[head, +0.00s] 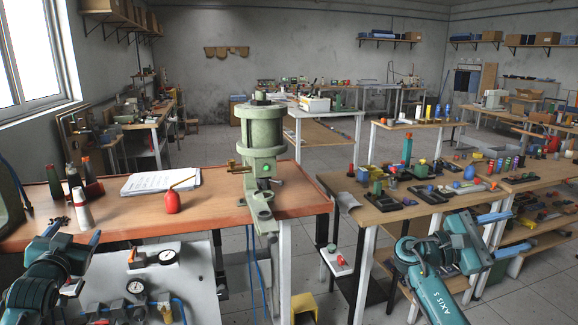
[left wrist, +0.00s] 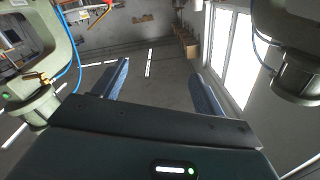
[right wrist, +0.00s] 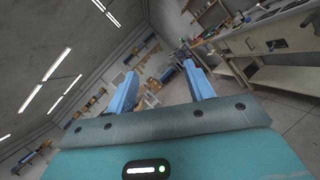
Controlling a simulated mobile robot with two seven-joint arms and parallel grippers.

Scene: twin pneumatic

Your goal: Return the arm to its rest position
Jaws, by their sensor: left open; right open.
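My left gripper (head: 72,237) is at the lower left of the head view, near the front edge of the red-topped bench (head: 120,228). Its two blue fingers stand apart with nothing between them, as the left wrist view (left wrist: 160,72) also shows. My right gripper (head: 502,232) is at the lower right, in front of the wooden tables. Its fingers are apart and empty, as the right wrist view (right wrist: 160,72) also shows. Both arms come in from the bottom of the head view. A green pneumatic press (head: 262,135) with a lit green light stands on the bench between the grippers.
A red oiler (head: 172,202), an open book (head: 160,181) and a grey-white cone-shaped bottle (head: 82,208) are on the bench. A gauge panel (head: 200,270) hangs at its front. Part of a second green machine (head: 8,195) shows at left. A wooden table (head: 375,205) with small parts stands at right.

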